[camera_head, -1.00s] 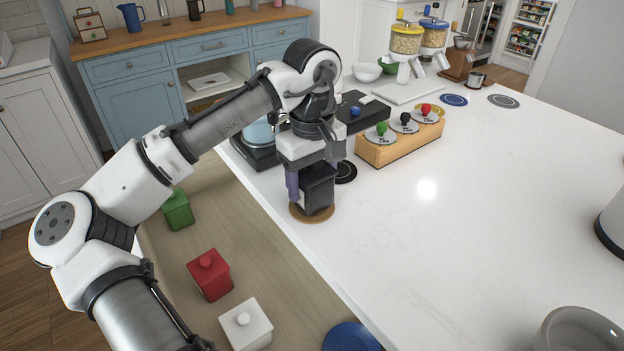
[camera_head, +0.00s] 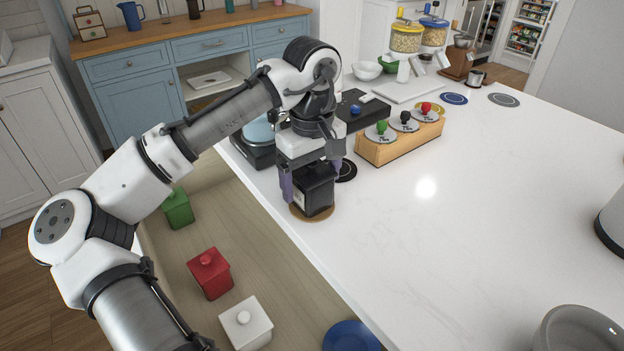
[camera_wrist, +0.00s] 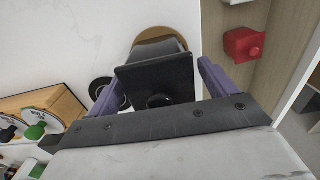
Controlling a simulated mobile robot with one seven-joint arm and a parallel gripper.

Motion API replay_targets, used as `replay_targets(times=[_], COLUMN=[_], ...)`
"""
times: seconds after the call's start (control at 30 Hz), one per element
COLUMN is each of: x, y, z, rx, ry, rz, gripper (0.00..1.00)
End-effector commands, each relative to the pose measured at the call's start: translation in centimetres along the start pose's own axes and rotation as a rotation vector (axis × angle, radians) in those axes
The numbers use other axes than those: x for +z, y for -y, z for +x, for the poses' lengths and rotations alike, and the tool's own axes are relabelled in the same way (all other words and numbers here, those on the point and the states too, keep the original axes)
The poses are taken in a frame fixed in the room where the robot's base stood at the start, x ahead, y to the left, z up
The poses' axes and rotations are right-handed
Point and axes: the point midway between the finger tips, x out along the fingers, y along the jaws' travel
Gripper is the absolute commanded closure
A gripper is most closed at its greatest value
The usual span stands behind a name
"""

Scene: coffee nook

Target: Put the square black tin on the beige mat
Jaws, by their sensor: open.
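The square black tin (camera_head: 317,195) stands on the round beige mat (camera_head: 298,214) near the counter's edge. In the wrist view the tin (camera_wrist: 158,78) shows its dark lid and knob, with the mat's rim (camera_wrist: 160,33) beyond it. My gripper (camera_head: 312,188) is open around the tin, one purple finger on each side. In the wrist view my gripper (camera_wrist: 160,92) shows gaps between its fingers and the tin. The tin looks upright. Most of the mat is hidden under the tin.
Green (camera_head: 177,208), red (camera_head: 209,273) and white (camera_head: 245,322) tins stand on the lower wooden surface at the left. A wooden holder with colored-knob lids (camera_head: 400,145) stands behind right. A black round mat (camera_head: 345,171) lies just behind the tin.

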Motion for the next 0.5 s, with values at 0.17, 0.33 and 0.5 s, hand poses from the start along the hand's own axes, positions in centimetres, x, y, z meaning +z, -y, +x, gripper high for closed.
replay_targets(times=[0.17,0.33,0.5], x=[0.0,0.0,0.0], y=[-0.1,0.0,0.0], z=[-3.5,-7.4,-10.1], rx=[0.002,0.000,-0.001], ry=[-0.002,-0.003,-0.002], rz=[0.001,0.000,0.000], gripper=[0.16,0.16,0.16])
